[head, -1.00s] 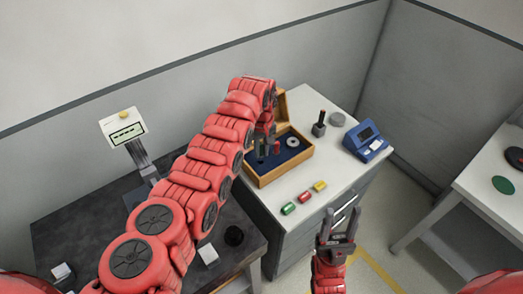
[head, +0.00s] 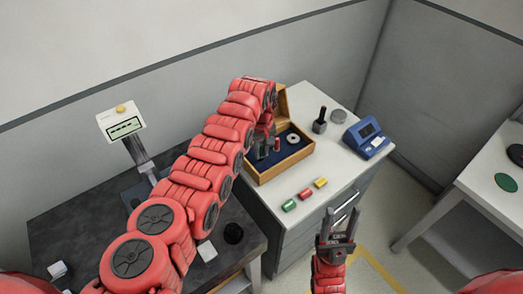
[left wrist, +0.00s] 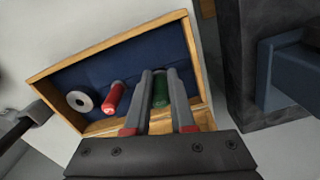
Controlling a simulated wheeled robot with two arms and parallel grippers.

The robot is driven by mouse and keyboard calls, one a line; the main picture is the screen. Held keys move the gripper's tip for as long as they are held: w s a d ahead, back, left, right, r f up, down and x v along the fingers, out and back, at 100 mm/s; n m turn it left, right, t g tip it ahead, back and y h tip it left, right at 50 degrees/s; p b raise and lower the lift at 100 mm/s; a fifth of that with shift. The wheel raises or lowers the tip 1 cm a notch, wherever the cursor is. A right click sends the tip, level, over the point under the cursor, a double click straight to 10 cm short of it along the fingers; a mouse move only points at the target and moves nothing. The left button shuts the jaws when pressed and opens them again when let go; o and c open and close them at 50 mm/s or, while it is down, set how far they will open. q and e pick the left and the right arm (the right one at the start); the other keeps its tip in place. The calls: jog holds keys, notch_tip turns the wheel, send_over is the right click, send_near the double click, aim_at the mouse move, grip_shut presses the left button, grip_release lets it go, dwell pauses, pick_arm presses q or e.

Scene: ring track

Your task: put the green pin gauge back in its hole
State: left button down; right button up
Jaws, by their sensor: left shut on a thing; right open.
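The wooden box (head: 286,171) with a dark blue lining stands open on the cabinet top. My left gripper (head: 262,151) reaches down into its left part. In the left wrist view my left gripper (left wrist: 160,102) is shut on the green pin gauge (left wrist: 160,88), which sits between the two fingers. The pin's lower end and any hole under it are hidden. A red pin gauge (left wrist: 113,98) stands in the box beside the fingers, and a grey ring (left wrist: 79,101) lies beyond it. My right gripper (head: 336,243) is open and empty in front of the cabinet.
Green (head: 289,205), red (head: 305,194) and yellow (head: 321,183) small cylinders lie in front of the box. A blue device (head: 366,139) and a dark-handled tool (head: 320,122) stand to its right. A dark table (head: 75,225) with a display stand is at left.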

pick_arm(q)
jog(key=shift+f+b, duration=0.55)
jog(key=shift+f, duration=0.25)
jog(key=c, duration=0.7)
grip_release()
jog(key=shift+r, duration=0.1)
jog(key=shift+r, duration=0.1)
notch_tip(320, 180, up, 8)
jog(key=b, duration=0.3)
jog(key=shift+w+r, duration=0.1)
jog(key=shift+r, duration=0.1)
notch_tip(320, 180, up, 7)
send_over(262, 157)
jog(key=shift+r, duration=0.9)
